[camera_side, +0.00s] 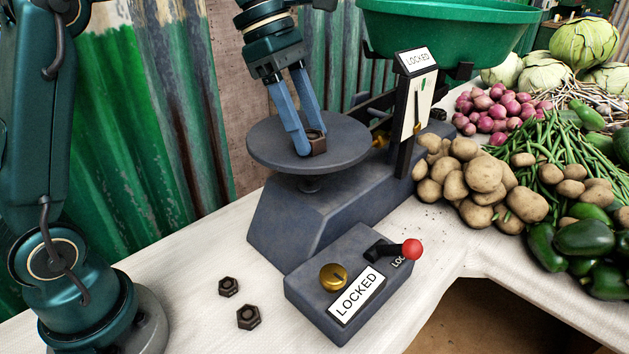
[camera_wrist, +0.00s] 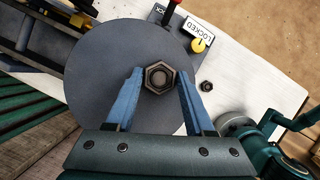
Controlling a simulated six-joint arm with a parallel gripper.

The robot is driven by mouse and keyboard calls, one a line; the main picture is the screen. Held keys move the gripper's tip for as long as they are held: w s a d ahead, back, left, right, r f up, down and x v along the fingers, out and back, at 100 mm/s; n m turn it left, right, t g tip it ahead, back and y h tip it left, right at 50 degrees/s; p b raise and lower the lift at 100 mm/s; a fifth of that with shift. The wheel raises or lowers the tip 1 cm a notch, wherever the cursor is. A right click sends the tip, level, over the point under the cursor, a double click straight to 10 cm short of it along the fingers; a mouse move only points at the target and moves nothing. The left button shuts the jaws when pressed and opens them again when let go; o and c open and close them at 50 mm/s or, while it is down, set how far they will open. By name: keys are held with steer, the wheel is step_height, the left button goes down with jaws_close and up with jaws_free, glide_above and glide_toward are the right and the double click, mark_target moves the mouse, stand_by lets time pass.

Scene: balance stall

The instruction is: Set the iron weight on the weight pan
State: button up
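The iron weight (camera_side: 317,144) is a dark hexagonal piece with a round recess in its top. It also shows in the wrist view (camera_wrist: 160,77). My gripper (camera_side: 311,146) points down with its blue fingers on either side of the weight, seemingly shut on it. The weight is over the round grey weight pan (camera_side: 348,142), inside its rim; it looks upright and at or very near the surface, but I cannot tell for sure whether it touches. In the wrist view the pan (camera_wrist: 105,70) spreads to the left of the weight.
Two more hexagonal weights (camera_side: 228,286) (camera_side: 248,317) lie on the white cloth. A control box (camera_side: 330,290) with a brass knob, red-tipped lever (camera_side: 412,249) and LOCKED labels stands in front. A green bowl (camera_side: 440,30) and vegetables, including potatoes (camera_side: 484,174), are behind and right.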

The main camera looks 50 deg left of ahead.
steer(key=shift+o, duration=1.1)
steer(key=shift+r, duration=0.1)
steer(key=shift+v, duration=3.7)
steer(key=s+f+m+t+y, duration=0.4)
steer(key=s+f+m, duration=0.9)
steer(key=m, duration=0.9)
steer(key=shift+s+d+m, duration=0.3)
steer(key=shift+s, duration=0.7)
